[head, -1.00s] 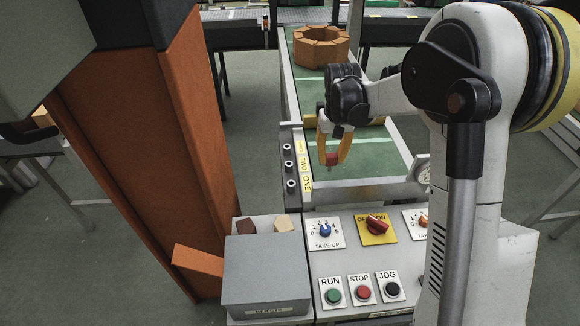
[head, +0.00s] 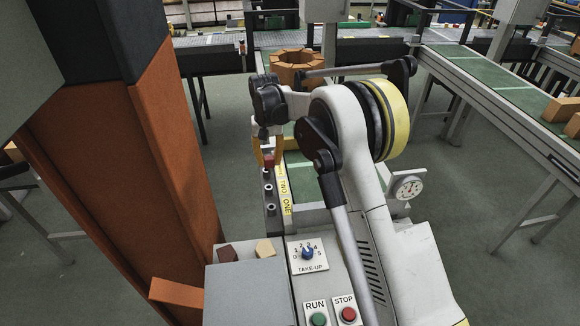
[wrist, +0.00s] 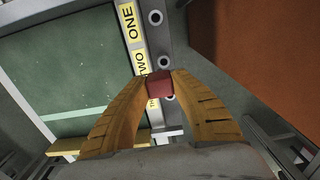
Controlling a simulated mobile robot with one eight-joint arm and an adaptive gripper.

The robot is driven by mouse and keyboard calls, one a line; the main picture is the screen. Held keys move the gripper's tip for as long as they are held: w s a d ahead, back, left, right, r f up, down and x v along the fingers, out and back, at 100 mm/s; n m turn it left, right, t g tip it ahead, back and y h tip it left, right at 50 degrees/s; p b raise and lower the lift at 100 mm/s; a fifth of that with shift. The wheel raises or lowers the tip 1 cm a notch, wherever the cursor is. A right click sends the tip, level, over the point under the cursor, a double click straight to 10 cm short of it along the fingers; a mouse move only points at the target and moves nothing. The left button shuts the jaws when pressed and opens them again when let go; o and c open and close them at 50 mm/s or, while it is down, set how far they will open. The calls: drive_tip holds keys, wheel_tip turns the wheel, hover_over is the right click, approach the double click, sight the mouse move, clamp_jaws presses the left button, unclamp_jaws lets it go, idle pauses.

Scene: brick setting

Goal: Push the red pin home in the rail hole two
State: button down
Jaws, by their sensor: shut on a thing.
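The red pin (wrist: 159,84) is held between the two yellow fingers of my gripper (wrist: 160,80); its lower part is hidden in the wrist view. In the head view the pin (head: 268,160) shows small at the fingertips, over the far end of the grey rail (head: 271,223). Rail hole two (wrist: 163,61), beside the label TWO (wrist: 142,62), shows open just past the pin's head in the wrist view. Hole one (wrist: 155,17) is open too. A third hole (wrist: 170,97) is partly covered by the pin and finger. I cannot tell the pin's height above the rail.
An orange-brown column (head: 180,130) stands close to the left of the rail. A control panel with a TAKE-UP knob (head: 308,254) and a grey box (head: 250,292) lie in front. A ring of bricks (head: 296,66) stands behind my gripper.

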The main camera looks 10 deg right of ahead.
drive_tip(key=shift+w+a, duration=0.3)
drive_tip(key=shift+a, duration=0.15)
drive_tip(key=b, duration=0.4)
hover_over(269, 190)
drive_tip(key=w, duration=0.1)
drive_tip(key=shift+w+f, duration=0.2)
drive_tip(key=shift+f, duration=2.75)
drive_tip(key=shift+f, duration=0.15)
drive_tip(key=shift+f+b, duration=1.05)
drive_tip(key=shift+f, duration=0.85)
drive_tip(key=c, duration=0.7)
unclamp_jaws()
drive_tip(key=shift+o, duration=0.2)
drive_tip(key=shift+r, duration=0.1)
